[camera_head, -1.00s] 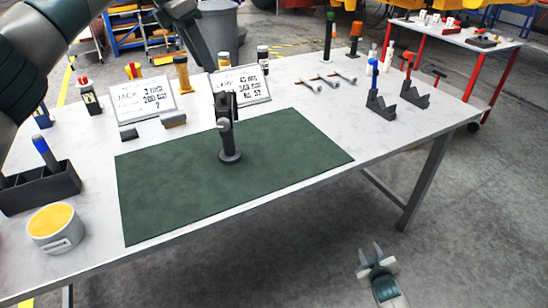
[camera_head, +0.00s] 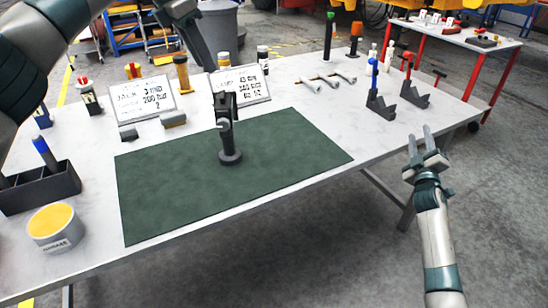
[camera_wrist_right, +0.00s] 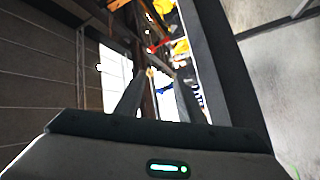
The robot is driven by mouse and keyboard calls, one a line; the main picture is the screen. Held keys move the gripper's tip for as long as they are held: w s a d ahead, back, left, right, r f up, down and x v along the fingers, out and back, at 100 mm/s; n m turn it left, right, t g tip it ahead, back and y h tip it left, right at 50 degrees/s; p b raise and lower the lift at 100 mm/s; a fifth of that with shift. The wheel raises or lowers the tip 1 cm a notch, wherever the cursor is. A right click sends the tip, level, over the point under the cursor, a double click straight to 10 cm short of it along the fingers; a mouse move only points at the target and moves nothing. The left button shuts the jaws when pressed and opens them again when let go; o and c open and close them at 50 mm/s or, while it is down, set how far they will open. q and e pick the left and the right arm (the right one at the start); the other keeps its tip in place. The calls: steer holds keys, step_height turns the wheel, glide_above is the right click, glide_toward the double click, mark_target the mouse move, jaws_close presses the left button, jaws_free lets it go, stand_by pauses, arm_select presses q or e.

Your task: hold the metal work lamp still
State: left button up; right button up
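The black metal work lamp (camera_head: 229,140) stands upright on the green mat (camera_head: 170,205), its round base on the mat's upper middle part. My left gripper (camera_head: 211,66) reaches down from the top, above and left of the lamp, with a visible gap to it in the picture. Its fingers are seen edge-on and dark, so their opening is unclear. My right gripper (camera_head: 420,140) is raised beside the table's right front edge, well right of the lamp. Its two fingers are apart and empty. They also show apart in the right wrist view (camera_wrist_right: 158,90).
Two lettered signs, one on the left (camera_head: 146,97) and one on the right (camera_head: 240,84), stand behind the mat. A dark bin (camera_head: 40,190) and a yellow-topped tin (camera_head: 55,228) are at left. Black V-shaped stands (camera_head: 380,105) are at right. A red-framed trolley (camera_head: 480,45) stands beyond.

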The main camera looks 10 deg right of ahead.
steer(key=w+a+r+n+t+y, duration=0.1)
steer(key=a+r+n+t+y, duration=0.2)
steer(key=a+n, duration=0.35)
steer(key=w+a+r+n+y, duration=0.1)
steer(key=a+r+n+y, duration=0.35)
steer(key=a, duration=0.35)
steer(key=n+g+y, duration=0.8)
steer(key=n+y, duration=0.4)
steer(key=n, duration=1.3)
glide_toward(226, 133)
steer(key=d+f, duration=0.1)
steer(key=d, duration=0.2)
steer(key=d+f, duration=0.1)
steer(key=d, duration=0.1)
steer(key=shift+w+d+f, duration=0.1)
steer(key=shift+d+f, duration=0.15)
steer(key=shift+f, duration=0.15)
steer(key=shift+s+a+f+n, duration=0.25)
steer(key=shift+a+n, duration=0.15)
steer(key=shift+n, duration=0.1)
steer(key=shift+w, duration=0.15)
steer(key=x, duration=1.7)
steer(key=shift+w+a+f, duration=0.1)
steer(key=shift+f, duration=0.15)
